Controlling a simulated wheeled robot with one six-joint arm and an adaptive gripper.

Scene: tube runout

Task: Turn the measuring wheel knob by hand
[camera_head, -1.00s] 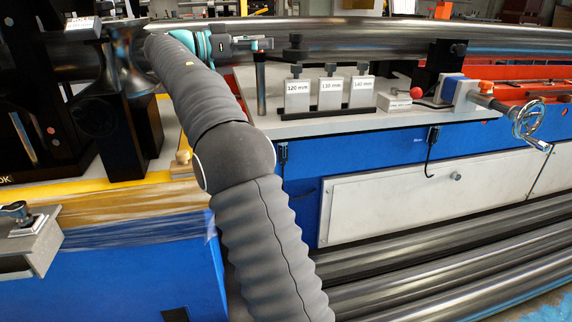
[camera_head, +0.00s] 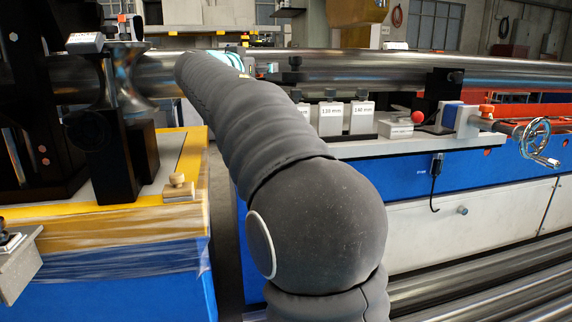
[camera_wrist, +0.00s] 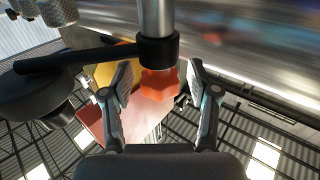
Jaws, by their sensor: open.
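In the wrist view an orange-red lobed knob (camera_wrist: 158,85) sits at the end of a metal post (camera_wrist: 156,22) with a black collar (camera_wrist: 158,49). My gripper (camera_wrist: 160,72) is open, with one finger on each side of the knob. Gaps show between the knob and both fingers, so it is not gripped. A dark rounded disc (camera_wrist: 32,95), perhaps the measuring wheel, is at left by a black rod (camera_wrist: 75,60). In the head view my arm hides the knob and most of my gripper.
A long dark tube (camera_head: 400,66) runs across the back in the head view. Labelled blocks (camera_head: 362,117) stand on the grey bench, near a chrome handwheel (camera_head: 537,142). A yellow-topped blue cabinet (camera_head: 110,275) is at left. Dark pipes (camera_head: 480,285) lie low at right.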

